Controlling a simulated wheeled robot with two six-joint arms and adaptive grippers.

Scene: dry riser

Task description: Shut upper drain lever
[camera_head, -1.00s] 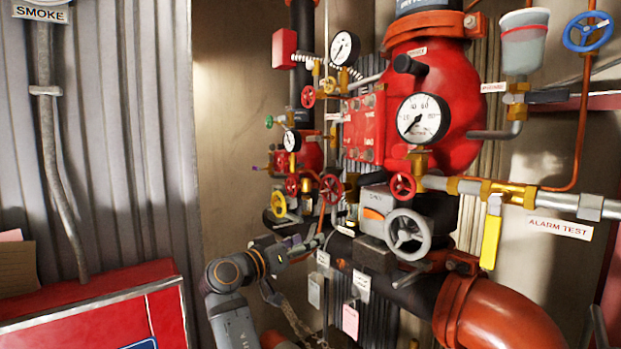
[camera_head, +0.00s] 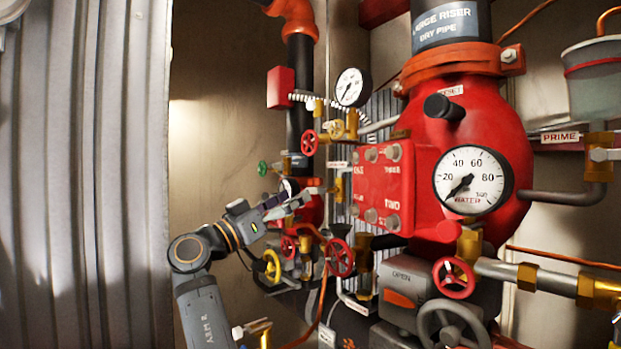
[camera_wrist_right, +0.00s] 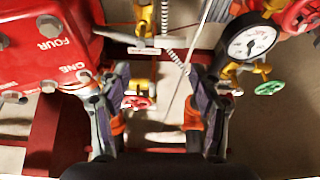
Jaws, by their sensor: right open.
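A grey lever (camera_wrist_right: 122,37) on a brass valve (camera_wrist_right: 144,14) shows at the top of the right wrist view, above a small white label (camera_wrist_right: 143,50) too blurred to read. I cannot tell for sure that it is the upper drain lever. My right gripper (camera_wrist_right: 160,88) is open and empty, its fingers spread either side of a small red handle (camera_wrist_right: 138,102). The lever lies ahead of the fingertips, apart from them. In the head view my right gripper (camera_head: 298,200) is beside the pipework, left of the red valve box. My left gripper is out of view.
The red valve body (camera_head: 470,125) with its water gauge (camera_head: 473,180) stands right of my arm. A small gauge (camera_wrist_right: 250,42) and green handle (camera_wrist_right: 270,88) lie by the right finger. Red handwheels (camera_head: 340,257) and a yellow one (camera_head: 272,266) crowd below. Corrugated wall (camera_head: 80,170) is at left.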

